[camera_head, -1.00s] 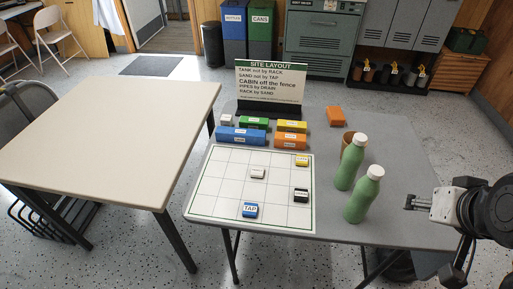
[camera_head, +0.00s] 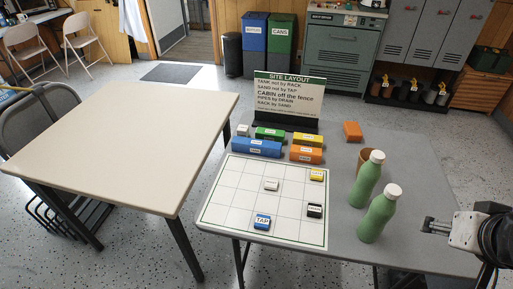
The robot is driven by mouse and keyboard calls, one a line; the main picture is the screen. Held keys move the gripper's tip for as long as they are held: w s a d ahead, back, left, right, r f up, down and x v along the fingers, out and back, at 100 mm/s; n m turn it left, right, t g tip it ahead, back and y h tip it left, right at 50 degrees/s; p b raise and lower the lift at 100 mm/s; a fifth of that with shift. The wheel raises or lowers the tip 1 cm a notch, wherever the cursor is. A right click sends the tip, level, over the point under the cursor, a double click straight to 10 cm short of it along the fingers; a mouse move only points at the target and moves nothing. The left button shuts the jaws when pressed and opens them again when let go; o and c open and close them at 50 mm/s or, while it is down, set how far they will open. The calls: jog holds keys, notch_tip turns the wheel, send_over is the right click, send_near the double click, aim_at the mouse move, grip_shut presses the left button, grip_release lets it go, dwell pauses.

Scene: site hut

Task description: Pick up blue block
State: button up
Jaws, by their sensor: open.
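A long blue block (camera_head: 256,147) with a white label lies at the back of the grey table, behind the white grid board (camera_head: 237,210). A smaller blue block marked TAP (camera_head: 262,222) sits on the board near its front edge. My gripper (camera_head: 426,226) is at the right side of the picture, open and empty. It is to the right of the two green bottles (camera_head: 369,179), well apart from both blue blocks.
Green (camera_head: 270,133), yellow (camera_head: 307,139) and orange (camera_head: 306,154) blocks lie near the long blue one, before the layout sign (camera_head: 289,97). A brown cup (camera_head: 363,160) stands behind the bottles. A bare cream table (camera_head: 130,130) is at left.

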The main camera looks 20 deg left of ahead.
jog(key=w+a+r+m+g+y+p, duration=0.1)
jog(key=w+a+r+m, duration=0.1)
jog(key=w+a+r, duration=0.3)
jog(key=w+a+r+m+g+p, duration=0.1)
jog(key=w+a+r+m, duration=0.15)
jog(key=w, duration=0.35)
jog(key=m+g+h+p, duration=0.1)
jog(key=m+g+p, duration=0.35)
jog(key=m, duration=0.75)
send_over(256, 142)
notch_tip(256, 142, down, 15)
jog(key=shift+n+g, duration=0.35)
jog(key=f, duration=0.7)
jog(key=shift+w+d+f+b, duration=0.2)
jog(key=shift+d+f+b, duration=0.1)
jog(key=shift+f+b, duration=0.1)
jog(key=shift+s+a+f, duration=0.1)
jog(key=shift+f, duration=1.25)
jog(key=shift+s+a+f, duration=0.1)
jog(key=shift+f, duration=1.2)
grip_shut()
